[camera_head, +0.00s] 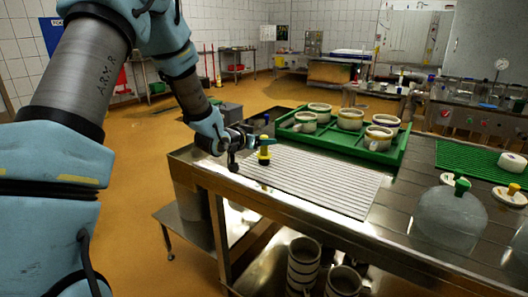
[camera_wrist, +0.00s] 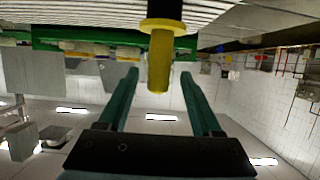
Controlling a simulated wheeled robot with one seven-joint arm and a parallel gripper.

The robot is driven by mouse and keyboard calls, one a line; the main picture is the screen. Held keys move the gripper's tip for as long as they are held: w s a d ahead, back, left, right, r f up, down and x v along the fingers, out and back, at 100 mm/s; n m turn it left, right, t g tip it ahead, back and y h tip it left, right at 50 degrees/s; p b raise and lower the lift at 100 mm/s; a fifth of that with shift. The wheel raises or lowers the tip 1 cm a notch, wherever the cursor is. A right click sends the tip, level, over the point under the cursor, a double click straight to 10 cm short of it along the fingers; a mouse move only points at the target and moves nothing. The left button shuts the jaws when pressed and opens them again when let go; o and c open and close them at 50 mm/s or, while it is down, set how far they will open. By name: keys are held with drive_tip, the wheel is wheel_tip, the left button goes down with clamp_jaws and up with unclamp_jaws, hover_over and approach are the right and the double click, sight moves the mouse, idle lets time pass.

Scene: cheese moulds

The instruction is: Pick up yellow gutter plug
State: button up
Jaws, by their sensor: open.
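The yellow gutter plug (camera_head: 264,152) stands upright at the left end of a grey ribbed mat (camera_head: 310,180) on the steel table. In the wrist view, which looks upside down, its yellow stem and flange (camera_wrist: 159,58) show with a dark base. My gripper (camera_head: 264,140) is at the plug's upper part in the head view, partly hiding its top. In the wrist view the two teal fingers (camera_wrist: 158,76) are open, one on each side of the stem, with a gap visible on both sides.
A green tray (camera_head: 347,150) with several cheese moulds (camera_head: 350,118) stands just behind the mat. A clear jug with a green cap (camera_head: 452,218) stands at the right. Bare steel tabletop (camera_head: 395,215) lies between the mat and the jug.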

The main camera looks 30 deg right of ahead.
drive_tip(key=p+x, duration=0.1)
drive_tip(key=x, duration=0.3)
drive_tip(key=shift+c, duration=0.2)
clamp_jaws()
idle(0.3)
drive_tip(key=shift+r, duration=0.1)
